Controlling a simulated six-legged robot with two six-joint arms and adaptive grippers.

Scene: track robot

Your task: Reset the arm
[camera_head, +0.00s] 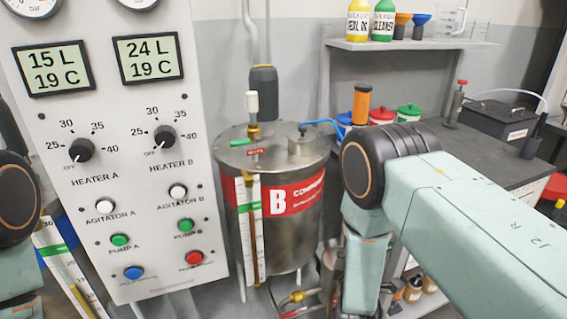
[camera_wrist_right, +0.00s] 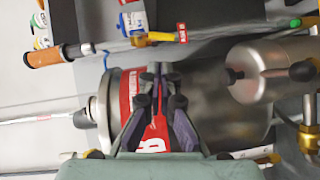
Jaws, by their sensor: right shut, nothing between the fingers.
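My right arm (camera_head: 470,220) comes in from the right in the head view and bends down at its dark round joint (camera_head: 370,170). Its gripper is out of that view. In the right wrist view my right gripper (camera_wrist_right: 158,72) is shut and empty, its dark fingers together in front of a metal tank with a red label (camera_wrist_right: 123,90). I cannot tell whether the fingers touch it. Part of my left arm (camera_head: 15,200) shows at the left edge of the head view. My left gripper is not in view.
A control panel (camera_head: 110,200) with dials and buttons stands at the left. Steel tank B (camera_head: 300,220) stands in the middle. A dark bench (camera_head: 480,148) with jars and a black box (camera_head: 500,118) is at the right, below a shelf (camera_head: 410,44) holding bottles.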

